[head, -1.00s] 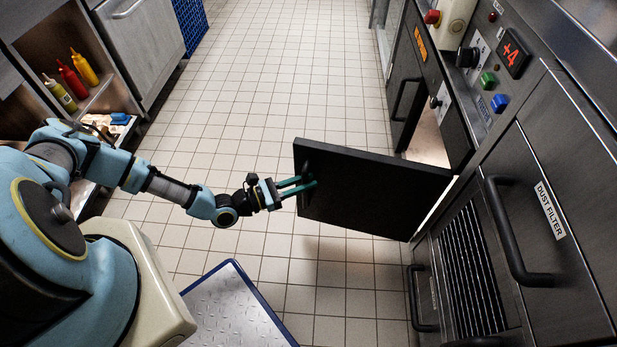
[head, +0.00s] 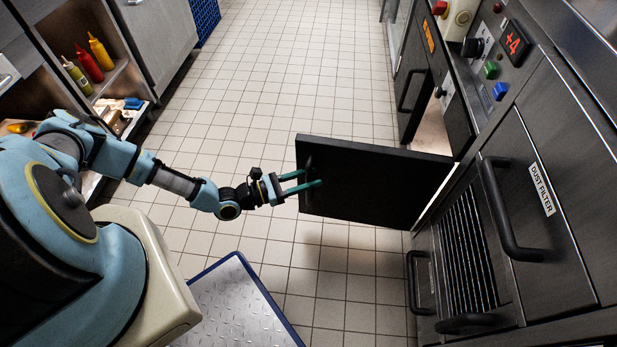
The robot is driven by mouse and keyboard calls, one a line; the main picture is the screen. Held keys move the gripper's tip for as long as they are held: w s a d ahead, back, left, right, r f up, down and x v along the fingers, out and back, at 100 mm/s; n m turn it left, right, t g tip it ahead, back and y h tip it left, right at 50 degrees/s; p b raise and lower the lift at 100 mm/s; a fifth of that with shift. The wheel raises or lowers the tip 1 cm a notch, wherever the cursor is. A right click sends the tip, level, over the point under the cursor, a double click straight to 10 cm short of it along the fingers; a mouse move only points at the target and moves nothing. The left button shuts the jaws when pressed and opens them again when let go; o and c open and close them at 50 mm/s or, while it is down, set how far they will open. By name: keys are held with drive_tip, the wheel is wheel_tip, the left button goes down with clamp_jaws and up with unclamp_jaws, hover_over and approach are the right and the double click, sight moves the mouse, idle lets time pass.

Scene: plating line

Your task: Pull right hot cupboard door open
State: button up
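The right hot cupboard door (head: 375,190) is a dark flat panel. It stands swung wide out from the cupboard front into the aisle, hinged at its right end in the picture. The lit cupboard opening (head: 432,132) shows behind it. A dark handle (head: 309,164) is faintly visible near the door's free left end. My gripper (head: 313,177) has its two teal fingers apart at that handle, overlapping the door's free end. A gap shows between the fingers; contact with the handle is hard to make out.
The other cupboard door (head: 408,88) beyond is shut. A control panel (head: 490,70) and a dust filter drawer (head: 540,220) are on the right. A tread-plate platform (head: 235,305) lies below my arm. Shelves with sauce bottles (head: 88,62) stand left. The tiled aisle is clear.

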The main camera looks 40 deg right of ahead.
drive_tip(key=shift+o, duration=0.6)
drive_tip(key=v, duration=1)
drive_tip(key=shift+w+a+b, duration=0.15)
drive_tip(key=shift+a+b, duration=0.15)
drive_tip(key=shift+a, duration=0.05)
